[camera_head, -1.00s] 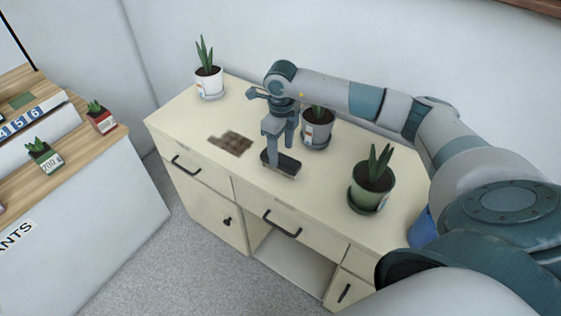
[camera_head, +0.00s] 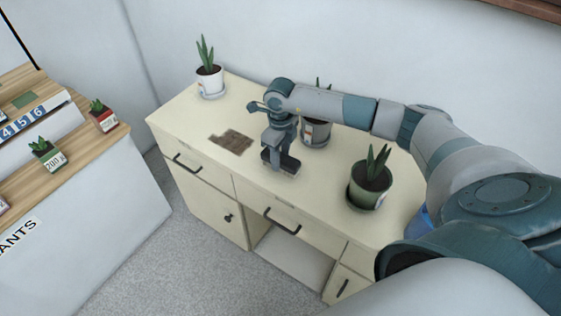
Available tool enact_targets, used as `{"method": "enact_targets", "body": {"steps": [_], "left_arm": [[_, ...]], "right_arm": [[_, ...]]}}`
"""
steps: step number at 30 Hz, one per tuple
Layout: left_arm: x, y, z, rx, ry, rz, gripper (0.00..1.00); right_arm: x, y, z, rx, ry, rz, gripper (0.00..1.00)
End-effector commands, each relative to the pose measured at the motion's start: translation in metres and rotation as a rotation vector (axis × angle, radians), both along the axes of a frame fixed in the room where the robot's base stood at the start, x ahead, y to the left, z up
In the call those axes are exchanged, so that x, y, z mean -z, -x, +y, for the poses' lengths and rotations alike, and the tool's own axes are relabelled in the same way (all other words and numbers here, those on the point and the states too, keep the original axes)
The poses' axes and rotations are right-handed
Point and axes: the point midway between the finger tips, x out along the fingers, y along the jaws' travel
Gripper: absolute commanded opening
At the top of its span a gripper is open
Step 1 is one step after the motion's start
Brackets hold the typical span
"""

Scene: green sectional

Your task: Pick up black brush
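The black brush (camera_head: 289,165) lies on the cream cabinet top, right of the brown patch and near the front edge. My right gripper (camera_head: 279,154) points down at the brush from above, with its fingers at or around it. The fingers overlap the brush in this view, and I cannot tell whether they are closed on it. The brush appears to rest on the surface. My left gripper is not in view.
A brown patch (camera_head: 231,142) lies left of the brush. A wooden-topped counter (camera_head: 85,150) stands at left.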

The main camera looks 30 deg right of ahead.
Motion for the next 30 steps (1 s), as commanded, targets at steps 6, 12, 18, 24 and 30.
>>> {"method": "enact_targets", "body": {"steps": [6,12,18,24,30], "left_arm": [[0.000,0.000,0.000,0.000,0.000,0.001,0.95],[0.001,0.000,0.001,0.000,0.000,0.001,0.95],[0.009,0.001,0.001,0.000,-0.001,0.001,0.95],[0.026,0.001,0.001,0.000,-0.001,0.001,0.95],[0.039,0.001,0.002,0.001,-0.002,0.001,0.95]], "right_arm": [[0.000,0.000,0.000,0.000,0.000,-0.001,0.10],[-0.001,0.000,0.000,0.000,0.000,-0.001,0.10],[-0.011,-0.001,0.000,-0.001,0.001,-0.004,0.10],[-0.039,-0.001,0.000,-0.002,0.001,-0.006,0.10],[-0.058,0.031,-0.017,-0.001,0.002,-0.003,0.10]]}}
